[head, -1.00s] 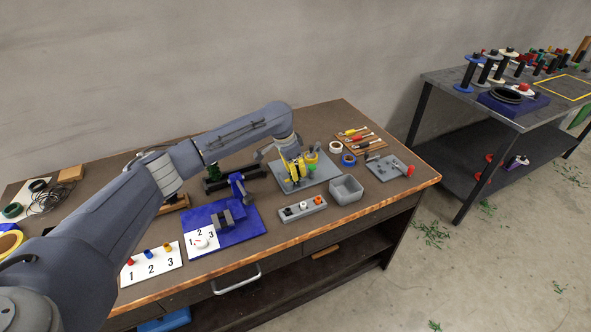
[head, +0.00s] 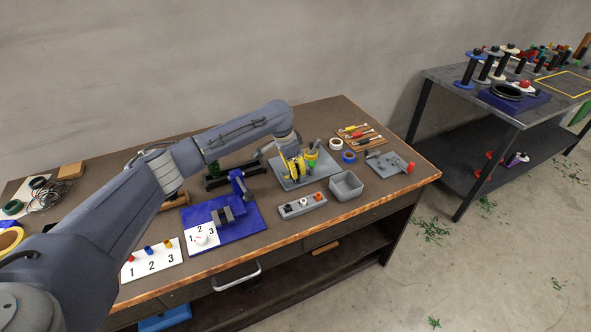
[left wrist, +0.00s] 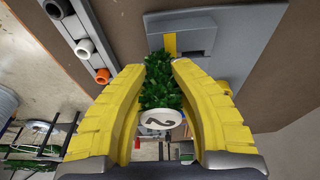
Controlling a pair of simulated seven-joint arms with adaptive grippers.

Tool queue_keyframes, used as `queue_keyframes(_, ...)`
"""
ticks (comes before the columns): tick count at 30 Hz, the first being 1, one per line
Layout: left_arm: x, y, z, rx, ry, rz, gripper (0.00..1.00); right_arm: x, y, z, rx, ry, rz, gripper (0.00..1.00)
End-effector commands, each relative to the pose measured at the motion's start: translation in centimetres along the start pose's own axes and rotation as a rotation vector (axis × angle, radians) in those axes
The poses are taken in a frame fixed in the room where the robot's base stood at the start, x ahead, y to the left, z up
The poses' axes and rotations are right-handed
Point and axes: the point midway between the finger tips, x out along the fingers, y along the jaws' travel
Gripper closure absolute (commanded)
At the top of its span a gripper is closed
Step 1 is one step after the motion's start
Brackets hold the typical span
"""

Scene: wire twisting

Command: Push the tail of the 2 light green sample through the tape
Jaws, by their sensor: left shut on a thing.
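My left gripper (head: 291,165) has yellow fingers and is over the grey plate (head: 283,184) on the bench. In the left wrist view its fingers (left wrist: 160,70) are shut on a bushy green sample (left wrist: 160,85). A white disc marked 2 (left wrist: 160,118) is at the near end of the sample. The sample's far end points at a grey block with a yellow tape strip (left wrist: 170,43). I cannot tell whether that end touches the tape. In the head view the fingers largely hide the sample. My right gripper is not in view.
A grey block with white, black and orange plugs (head: 302,205) and an open grey bin (head: 346,186) stand at the front. A blue vise (head: 225,217) is to the left. Tape rolls (head: 348,157) and tools (head: 360,133) lie behind and right.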

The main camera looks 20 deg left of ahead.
Motion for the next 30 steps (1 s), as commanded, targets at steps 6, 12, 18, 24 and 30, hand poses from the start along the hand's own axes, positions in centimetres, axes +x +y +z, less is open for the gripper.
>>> queue_keyframes(6,0.0,-0.5,0.0,0.000,0.001,0.000,1.00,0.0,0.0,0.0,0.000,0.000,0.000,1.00)
queue_keyframes(12,0.0,-0.9,-0.1,-0.001,0.001,0.000,1.00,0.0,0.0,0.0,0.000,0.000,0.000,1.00)
queue_keyframes(18,0.0,-1.3,0.0,0.000,0.001,0.000,1.00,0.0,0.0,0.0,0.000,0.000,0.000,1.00)
queue_keyframes(24,0.0,-1.7,0.0,-0.001,0.001,0.000,1.00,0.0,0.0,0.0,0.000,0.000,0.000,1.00)
queue_keyframes(30,0.0,-2.2,0.0,-0.001,0.000,0.000,1.00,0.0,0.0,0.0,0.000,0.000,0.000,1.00)
